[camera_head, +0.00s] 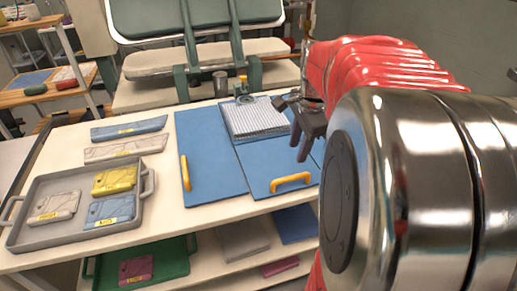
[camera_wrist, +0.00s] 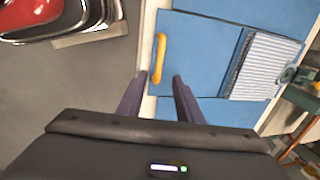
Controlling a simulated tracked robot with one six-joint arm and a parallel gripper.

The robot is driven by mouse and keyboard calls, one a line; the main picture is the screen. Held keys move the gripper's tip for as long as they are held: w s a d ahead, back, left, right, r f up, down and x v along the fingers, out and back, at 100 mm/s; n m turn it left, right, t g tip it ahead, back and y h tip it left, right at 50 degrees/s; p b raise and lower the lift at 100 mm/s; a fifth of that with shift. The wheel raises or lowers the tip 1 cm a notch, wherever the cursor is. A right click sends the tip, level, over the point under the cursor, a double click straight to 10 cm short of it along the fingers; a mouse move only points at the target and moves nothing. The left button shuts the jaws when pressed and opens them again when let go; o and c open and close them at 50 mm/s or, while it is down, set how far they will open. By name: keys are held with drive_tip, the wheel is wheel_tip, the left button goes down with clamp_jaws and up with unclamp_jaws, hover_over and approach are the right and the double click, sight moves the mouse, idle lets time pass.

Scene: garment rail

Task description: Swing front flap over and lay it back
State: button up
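The blue folding board lies open on the table. Its front flap (camera_head: 262,160) lies flat toward me and has a yellow handle (camera_head: 291,182) near its front edge. In the wrist view, the front flap (camera_wrist: 205,52) and its handle (camera_wrist: 160,58) show beyond my fingertips. A folded grey-white striped garment (camera_head: 254,119) lies on the board behind the flap. My gripper (camera_head: 299,150) is open and empty, above the flap's right side. In the wrist view, my gripper (camera_wrist: 158,82) has its fingers apart near one handle end; the height gap is unclear.
The left flap (camera_head: 207,150) has its own yellow handle (camera_head: 185,173). A grey tray (camera_head: 80,228) with labelled folded pieces stands left, with two folded pieces behind it. A green tray (camera_head: 140,265) is on the shelf below. A green-framed stand (camera_head: 195,50) rises behind the table.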

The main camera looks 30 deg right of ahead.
sight(290, 177)
drive_tip(key=f, duration=0.4)
drive_tip(key=w+f, duration=0.1)
drive_tip(key=f, duration=0.3)
drive_tip(key=w+f, duration=0.1)
drive_tip(key=f, duration=0.4)
drive_tip(key=shift+w+d+f, duration=0.1)
drive_tip(key=shift+w+d, duration=0.15)
drive_tip(key=shift+d, duration=0.1)
drive_tip(key=shift+c, duration=0.6)
clamp_jaws()
